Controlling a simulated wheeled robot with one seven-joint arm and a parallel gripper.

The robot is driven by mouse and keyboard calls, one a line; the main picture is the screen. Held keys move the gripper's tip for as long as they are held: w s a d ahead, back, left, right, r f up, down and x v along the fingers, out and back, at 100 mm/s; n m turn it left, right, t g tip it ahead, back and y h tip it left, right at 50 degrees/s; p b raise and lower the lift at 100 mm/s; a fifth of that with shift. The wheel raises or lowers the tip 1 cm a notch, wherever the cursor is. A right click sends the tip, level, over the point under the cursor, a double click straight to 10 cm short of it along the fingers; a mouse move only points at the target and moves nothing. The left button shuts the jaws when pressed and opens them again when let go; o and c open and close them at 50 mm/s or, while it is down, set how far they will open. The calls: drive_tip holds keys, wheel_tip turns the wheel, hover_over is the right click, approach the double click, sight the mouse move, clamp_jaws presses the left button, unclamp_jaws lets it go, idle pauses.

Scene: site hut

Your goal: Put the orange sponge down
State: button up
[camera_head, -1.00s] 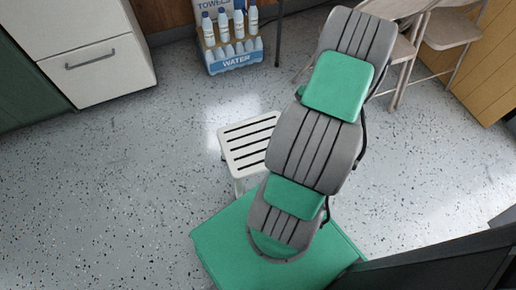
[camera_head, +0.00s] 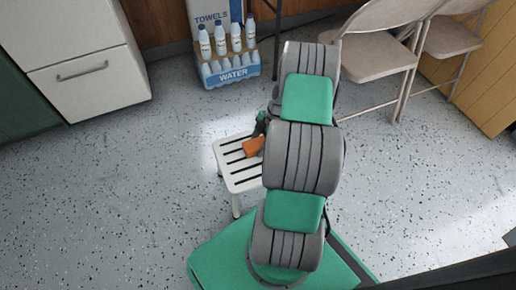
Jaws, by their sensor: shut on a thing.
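The orange sponge (camera_head: 253,147) shows at the left side of my arm, over the right part of a white slatted stool (camera_head: 230,177). My gripper (camera_head: 260,132) is shut on the sponge. My arm hides part of the gripper and the right edge of the stool. I cannot tell whether the sponge touches the stool's slats or is held just above them.
A water bottle pack (camera_head: 232,68) stands by the back wall. A folding chair (camera_head: 378,58) is at the back right, and a white drawer cabinet (camera_head: 88,70) at the back left. Speckled floor left of the stool is clear.

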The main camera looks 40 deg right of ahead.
drive_tip(key=shift+f, duration=0.25)
